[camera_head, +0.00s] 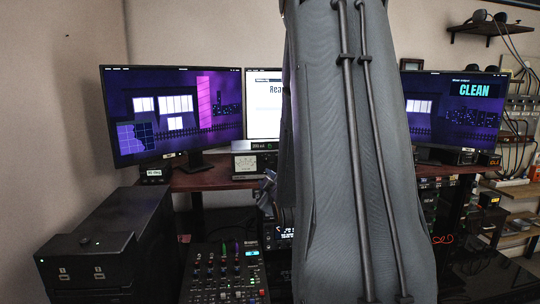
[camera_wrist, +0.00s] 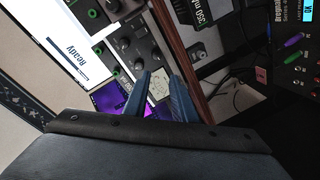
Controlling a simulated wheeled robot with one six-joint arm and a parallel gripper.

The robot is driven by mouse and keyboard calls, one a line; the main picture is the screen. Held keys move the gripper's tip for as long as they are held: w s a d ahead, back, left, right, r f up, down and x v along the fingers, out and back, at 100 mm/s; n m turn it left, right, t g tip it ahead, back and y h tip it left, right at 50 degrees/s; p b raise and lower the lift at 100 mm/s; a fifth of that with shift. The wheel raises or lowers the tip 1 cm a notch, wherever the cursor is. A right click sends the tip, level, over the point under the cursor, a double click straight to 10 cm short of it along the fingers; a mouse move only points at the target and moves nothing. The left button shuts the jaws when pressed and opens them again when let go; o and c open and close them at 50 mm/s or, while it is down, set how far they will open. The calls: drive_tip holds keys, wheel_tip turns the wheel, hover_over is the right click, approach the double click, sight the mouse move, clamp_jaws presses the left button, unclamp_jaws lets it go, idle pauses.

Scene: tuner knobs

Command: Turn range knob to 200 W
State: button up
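The tuner (camera_head: 254,166) stands on the red-brown desk with its pale meter facing out. Its right part is hidden behind my arm. In the wrist view, which is turned on its side, the tuner's grey-black front (camera_wrist: 140,38) shows dark knobs and the pale meter (camera_wrist: 160,86). The labels are too small to read, so I cannot tell which knob is the range knob. My gripper (camera_wrist: 161,78) has its two blue-grey fingers apart, with the meter showing between them. It appears to hold nothing. In the head view my gripper (camera_head: 267,194) shows only partly, below the tuner, left of my arm.
A mixer (camera_head: 225,272) with several knobs stands low in front. Monitors stand at left (camera_head: 172,115) and right (camera_head: 455,112), with a white screen (camera_head: 263,104) between. A black box (camera_head: 88,258) is at lower left. The desk edge (camera_wrist: 180,45) runs beside the tuner.

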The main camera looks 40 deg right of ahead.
sight(267, 161)
drive_tip(key=shift+n+t+h, duration=0.3)
drive_tip(key=shift+t+h, duration=0.1)
drive_tip(key=shift+h, duration=0.2)
drive_tip(key=shift+w+d+r+p, duration=0.45)
drive_tip(key=shift+w+d+p, duration=0.1)
drive_tip(key=shift+w+d, duration=0.4)
drive_tip(key=shift+w+d+r+p, duration=0.55)
drive_tip(key=shift+w+d, duration=0.35)
drive_tip(key=shift+w, duration=0.2)
drive_tip(key=shift+w+d+r+p, duration=0.4)
drive_tip(key=shift+w+d+p, duration=0.15)
drive_tip(key=shift+w+d, duration=0.4)
drive_tip(key=shift+a, duration=0.1)
clamp_jaws()
